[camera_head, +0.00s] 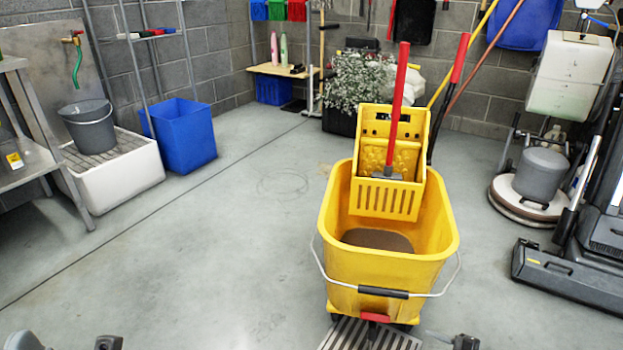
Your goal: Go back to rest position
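My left gripper (66,344) shows only at the bottom left edge, as two dark grey parts set well apart with bare floor between them. It looks open and empty. A small dark part of my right gripper (465,342) shows at the bottom edge, right of the yellow mop bucket's base. Most of it is cut off by the frame, so its opening cannot be told. No held object is visible at either gripper.
A yellow mop bucket (340,262) with wringer and red-handled tool stands close ahead. A ridged grey plate (345,336) lies below it. A floor machine (541,175) stands right; a blue bin (182,140) stands left. Floor between bucket and bin is clear.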

